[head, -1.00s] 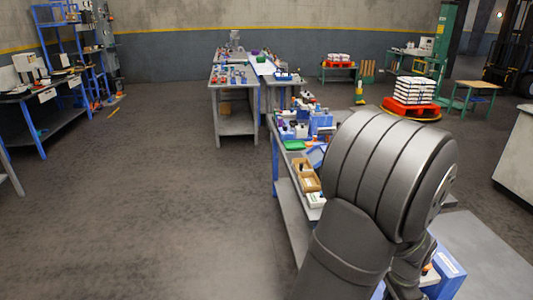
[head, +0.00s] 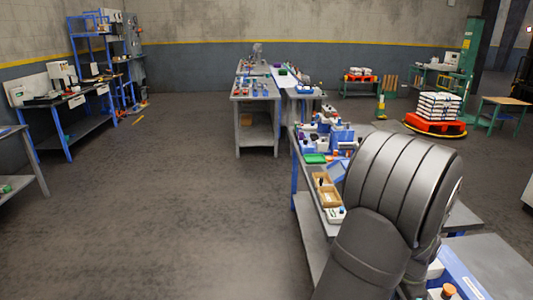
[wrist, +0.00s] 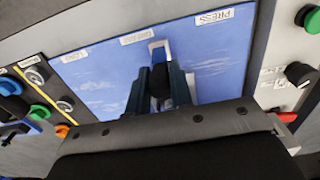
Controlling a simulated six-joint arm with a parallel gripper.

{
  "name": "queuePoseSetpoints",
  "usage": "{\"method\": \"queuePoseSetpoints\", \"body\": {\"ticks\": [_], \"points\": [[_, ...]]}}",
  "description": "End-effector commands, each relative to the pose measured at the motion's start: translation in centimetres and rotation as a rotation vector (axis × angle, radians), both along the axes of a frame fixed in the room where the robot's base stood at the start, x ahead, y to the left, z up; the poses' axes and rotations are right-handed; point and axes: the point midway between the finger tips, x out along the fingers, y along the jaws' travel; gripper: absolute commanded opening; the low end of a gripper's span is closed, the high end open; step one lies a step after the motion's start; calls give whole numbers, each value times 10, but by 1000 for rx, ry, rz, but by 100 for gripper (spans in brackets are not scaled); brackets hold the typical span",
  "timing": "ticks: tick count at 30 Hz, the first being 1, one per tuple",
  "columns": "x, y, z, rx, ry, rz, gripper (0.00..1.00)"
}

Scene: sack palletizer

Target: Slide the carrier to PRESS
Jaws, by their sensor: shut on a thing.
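In the wrist view, my gripper (wrist: 160,88) is shut on the dark upright handle of the carrier (wrist: 160,48), whose pale part shows just beyond the fingers. The carrier is over a blue panel (wrist: 105,85). It is close to the middle label (wrist: 145,36), whose text is too blurred to read. The PRESS label (wrist: 215,18) is to the right on the panel, and the LOAD label (wrist: 75,56) is to the left. My fingers hide the lower part of the handle. In the head view my arm hides the gripper and carrier.
Right of the panel are a black knob (wrist: 298,73), a green button (wrist: 312,19) and a red part (wrist: 287,117). Left of it are round knobs (wrist: 37,75) and a green button (wrist: 40,112). In the head view, trays (head: 327,192) lie along the bench beside my arm.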

Motion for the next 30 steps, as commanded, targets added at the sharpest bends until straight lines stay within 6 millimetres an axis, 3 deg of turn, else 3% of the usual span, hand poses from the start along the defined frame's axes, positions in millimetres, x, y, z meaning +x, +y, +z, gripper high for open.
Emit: {"method": "queuePoseSetpoints", "body": {"ticks": [30], "points": [[72,-1,1,-2,-1,1,0]]}}
